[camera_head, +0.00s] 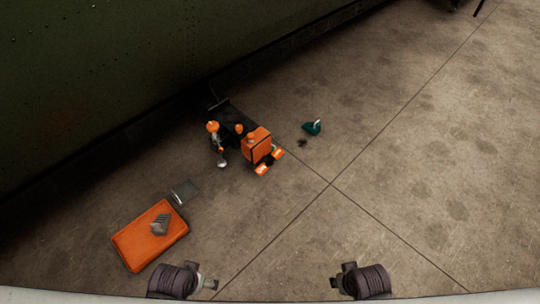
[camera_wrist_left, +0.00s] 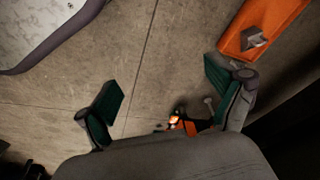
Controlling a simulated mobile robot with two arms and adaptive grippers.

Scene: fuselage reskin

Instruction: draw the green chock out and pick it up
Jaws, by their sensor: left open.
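The green chock (camera_head: 312,128) is a small dark teal wedge with a pale part on top. It lies on the concrete floor right of the orange equipment in the head view. In the head view the left arm's end (camera_head: 175,281) is at the bottom edge, far from the chock. My right arm's end (camera_head: 365,282) is also at the bottom edge; its finger state is unclear.
Orange equipment (camera_head: 256,145) with a dark base stands left of the chock; it shows in the left wrist view (camera_wrist_left: 180,122). A dark green riveted wall (camera_head: 90,70) bounds the left. Floor rightward is clear.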

